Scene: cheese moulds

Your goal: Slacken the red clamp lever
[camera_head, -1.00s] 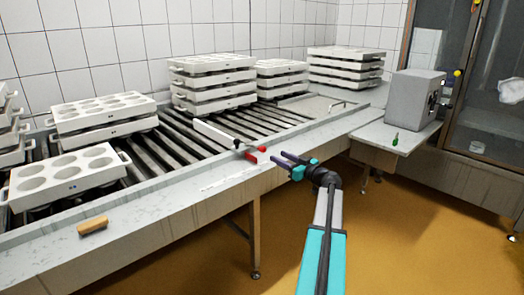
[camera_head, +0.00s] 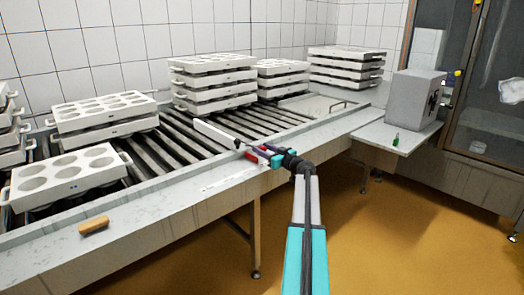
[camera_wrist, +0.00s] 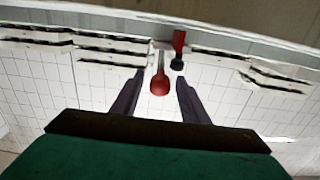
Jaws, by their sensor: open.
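The red clamp lever shows in the wrist view as a red rounded knob (camera_wrist: 160,86) on a thin grey rod. It sits between the two open dark fingers of my gripper (camera_wrist: 158,95), with gaps on both sides. A red clamp block (camera_wrist: 179,41) with a black part is just right of the rod. In the head view my gripper (camera_head: 266,153) is at the clamp on the front rail, and its fingers partly hide the lever. The red clamp (camera_head: 253,155) and the white guide bar (camera_head: 214,134) are beside it.
Stacks of white moulds (camera_head: 213,88) stand on the roller conveyor (camera_head: 190,150) behind the rail. A wooden block (camera_head: 94,226) lies on the front ledge at left. A grey box (camera_head: 413,100) and a green item (camera_head: 395,139) are on the right side table. The floor in front is clear.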

